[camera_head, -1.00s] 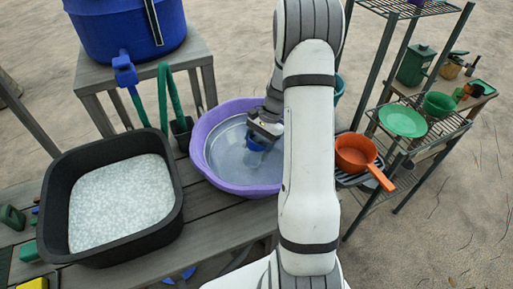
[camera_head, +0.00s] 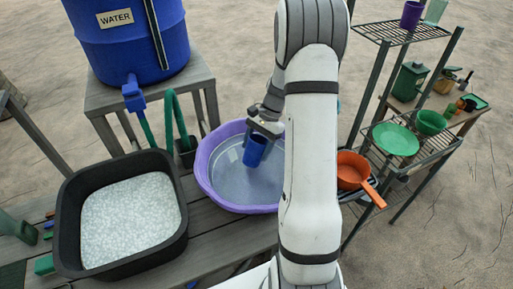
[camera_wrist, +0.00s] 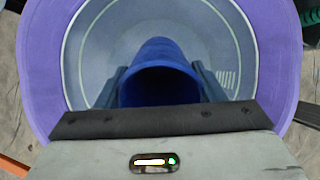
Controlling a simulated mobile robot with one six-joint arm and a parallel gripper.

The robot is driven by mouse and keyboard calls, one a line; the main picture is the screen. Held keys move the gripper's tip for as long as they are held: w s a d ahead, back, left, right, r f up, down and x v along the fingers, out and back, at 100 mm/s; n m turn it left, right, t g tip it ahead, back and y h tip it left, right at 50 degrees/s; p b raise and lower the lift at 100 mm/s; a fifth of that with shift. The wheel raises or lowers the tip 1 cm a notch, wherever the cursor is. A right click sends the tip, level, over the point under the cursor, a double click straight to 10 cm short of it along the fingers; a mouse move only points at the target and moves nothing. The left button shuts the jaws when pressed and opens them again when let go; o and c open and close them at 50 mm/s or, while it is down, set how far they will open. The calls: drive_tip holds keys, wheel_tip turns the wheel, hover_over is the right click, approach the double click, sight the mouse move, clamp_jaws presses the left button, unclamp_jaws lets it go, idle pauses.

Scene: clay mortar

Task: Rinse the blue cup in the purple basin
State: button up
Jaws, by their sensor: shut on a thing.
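The blue cup (camera_head: 255,149) is held in my gripper (camera_head: 262,130) over the purple basin (camera_head: 207,178). In the wrist view the cup (camera_wrist: 160,62) sits between the two fingers (camera_wrist: 160,88), its dark opening facing the camera. The purple basin (camera_wrist: 45,70) surrounds it in that view, with grey-looking water or floor inside. In the head view the cup looks slightly tilted and clear of the basin floor. Whether the cup holds water cannot be told.
A black tub (camera_head: 68,225) of white pellets stands left of the basin. A blue water barrel (camera_head: 125,45) with a tap stands behind. An orange pan (camera_head: 352,172) and a wire rack (camera_head: 425,160) with a green plate (camera_head: 396,138) are to the right.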

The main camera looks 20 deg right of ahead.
wheel_tip(320, 180, up, 8)
drive_tip(key=p, duration=0.5)
idle(1.1)
